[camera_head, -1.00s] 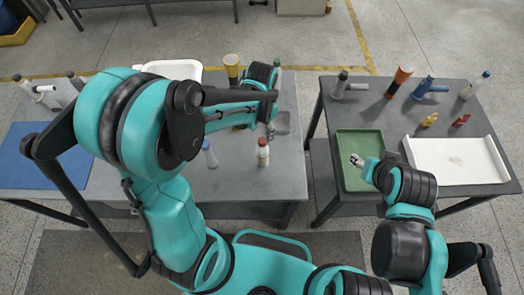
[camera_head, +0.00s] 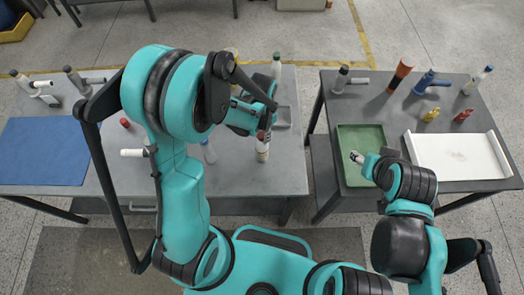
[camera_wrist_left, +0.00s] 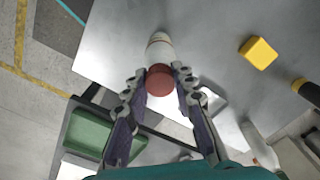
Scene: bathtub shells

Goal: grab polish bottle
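A white bottle with a red cap (camera_head: 262,150), the likely polish bottle, stands at the right front of the left table. In the left wrist view, the bottle (camera_wrist_left: 160,48) lies between the fingers of my left gripper (camera_wrist_left: 160,74), its red cap pointing at the camera. The two fingers flank the bottle with narrow gaps and look open. In the head view, my left gripper (camera_head: 266,131) is at the bottle's top, partly hidden by its own arm. My right gripper (camera_head: 356,157) hangs over the green tray (camera_head: 346,130); its fingers are too small to judge.
A yellow block (camera_wrist_left: 258,52) is nearby in the wrist view. A blue mat (camera_head: 45,150) covers the left table's left side. The right table holds a white tray (camera_head: 455,158) and several bottles behind it.

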